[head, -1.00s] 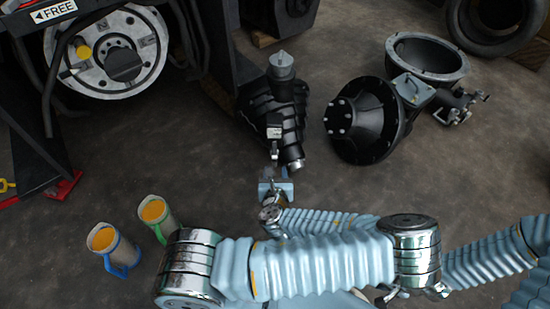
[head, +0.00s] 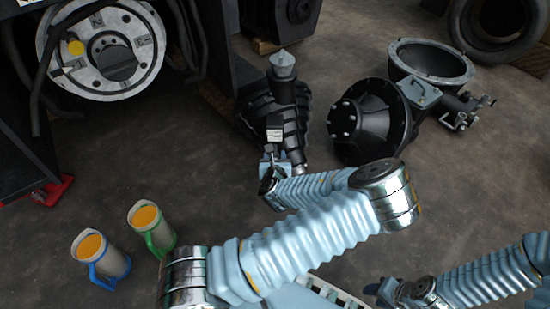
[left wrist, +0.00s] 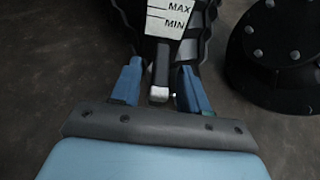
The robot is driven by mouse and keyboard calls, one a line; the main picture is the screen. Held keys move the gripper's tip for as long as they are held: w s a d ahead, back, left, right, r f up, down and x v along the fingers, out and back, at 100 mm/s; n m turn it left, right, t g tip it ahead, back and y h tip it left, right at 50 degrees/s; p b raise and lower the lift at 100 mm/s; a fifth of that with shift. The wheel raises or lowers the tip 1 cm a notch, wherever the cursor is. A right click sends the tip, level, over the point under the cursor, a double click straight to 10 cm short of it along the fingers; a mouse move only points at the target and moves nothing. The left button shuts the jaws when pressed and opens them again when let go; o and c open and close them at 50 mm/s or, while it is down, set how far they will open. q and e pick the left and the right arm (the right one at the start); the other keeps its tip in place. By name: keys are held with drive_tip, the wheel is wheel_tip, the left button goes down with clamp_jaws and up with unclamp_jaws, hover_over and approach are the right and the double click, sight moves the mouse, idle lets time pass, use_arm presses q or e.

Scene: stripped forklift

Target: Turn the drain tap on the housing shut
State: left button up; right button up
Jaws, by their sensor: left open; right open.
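The black ribbed housing (head: 262,103) stands on the floor in the upper middle of the head view, with a grey cap on top. A white MAX/MIN plate shows on it in the left wrist view (left wrist: 167,17). Below the plate is a dark lever with a pale tip, apparently the drain tap (left wrist: 160,78). My left gripper (left wrist: 158,92) is open, with one finger on each side of the lever; contact is not clear. In the head view this gripper (head: 273,164) is at the housing's near side. My right gripper (head: 374,289) is open at the bottom, low and away from the housing.
Two jugs with orange contents, blue-handled (head: 104,262) and green-handled (head: 153,232), stand at lower left. A black flanged bell casing (head: 365,125) is close right of the housing, with a grey-rimmed ring casing (head: 432,63) behind. The forklift wheel hub (head: 100,50) is at upper left.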

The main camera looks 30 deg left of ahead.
use_arm(q)
clamp_jaws()
drive_tip(key=shift+d, duration=0.15)
drive_tip(key=shift+w+d+n+g+y+b, duration=0.25)
drive_tip(key=shift+w+n+g+y, duration=0.6)
drive_tip(key=shift+n+g, duration=2.15)
drive_tip(key=shift+w+d+n+g+y+b, duration=0.2)
drive_tip(key=shift+w+n+g+y, duration=0.7)
drive_tip(key=shift+n+g, duration=2.1)
drive_tip(key=shift+w+d+n+g+y+b, duration=0.1)
drive_tip(key=shift+w+n+g+y+b, duration=0.5)
drive_tip(key=shift+n+g, duration=2.35)
drive_tip(key=shift+w+g+p, duration=0.3)
drive_tip(key=shift+w+g, duration=0.15)
